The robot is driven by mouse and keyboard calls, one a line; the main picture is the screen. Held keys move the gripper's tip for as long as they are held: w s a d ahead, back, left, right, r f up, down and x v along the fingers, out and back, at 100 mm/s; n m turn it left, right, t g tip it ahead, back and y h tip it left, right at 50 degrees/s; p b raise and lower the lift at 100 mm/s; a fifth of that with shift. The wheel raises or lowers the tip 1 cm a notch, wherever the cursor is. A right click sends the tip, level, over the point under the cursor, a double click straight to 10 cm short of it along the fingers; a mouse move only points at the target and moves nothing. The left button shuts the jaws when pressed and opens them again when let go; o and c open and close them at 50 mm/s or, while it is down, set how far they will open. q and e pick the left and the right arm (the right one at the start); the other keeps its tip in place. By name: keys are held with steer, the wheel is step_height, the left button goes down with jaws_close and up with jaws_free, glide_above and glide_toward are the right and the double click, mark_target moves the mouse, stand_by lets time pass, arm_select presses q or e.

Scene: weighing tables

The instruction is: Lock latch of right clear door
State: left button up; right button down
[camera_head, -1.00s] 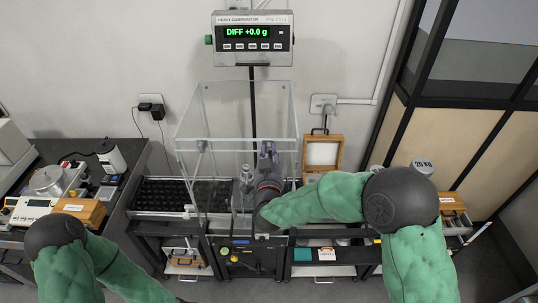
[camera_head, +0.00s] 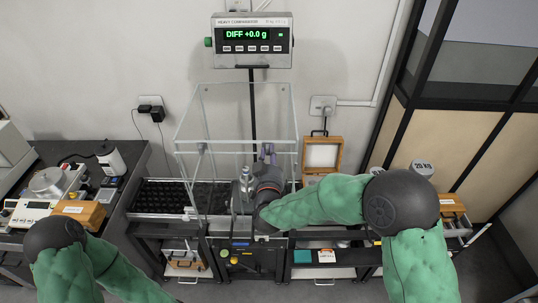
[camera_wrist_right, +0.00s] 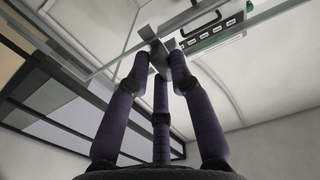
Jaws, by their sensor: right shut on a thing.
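The clear draught enclosure (camera_head: 237,84) stands in the middle, with transparent walls and pale edges. My right arm reaches in front of its right part. My right gripper (camera_head: 267,150) is at the enclosure's right side, with its purple fingers pointing up. In the right wrist view the gripper (camera_wrist_right: 159,62) has its fingertips closed around a small grey latch piece (camera_wrist_right: 157,48) at the clear door's edge bar (camera_wrist_right: 112,63). Whether the latch is locked cannot be told. My left forearm shows at the lower left, but its gripper is out of view.
The comparator display (camera_head: 252,40) above reads DIFF +0.0 g. A steel weight (camera_head: 246,178) stands inside the enclosure. An open wooden case (camera_head: 322,154) is close to the right. A 20 KG weight (camera_head: 422,168) lies further right. A side table with a small balance (camera_head: 50,180) is at the left.

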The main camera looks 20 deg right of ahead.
steer(key=shift+f, duration=0.1)
steer(key=c, duration=1.1)
jaws_free()
steer(key=shift+s, duration=0.1)
steer(key=v, duration=1.2)
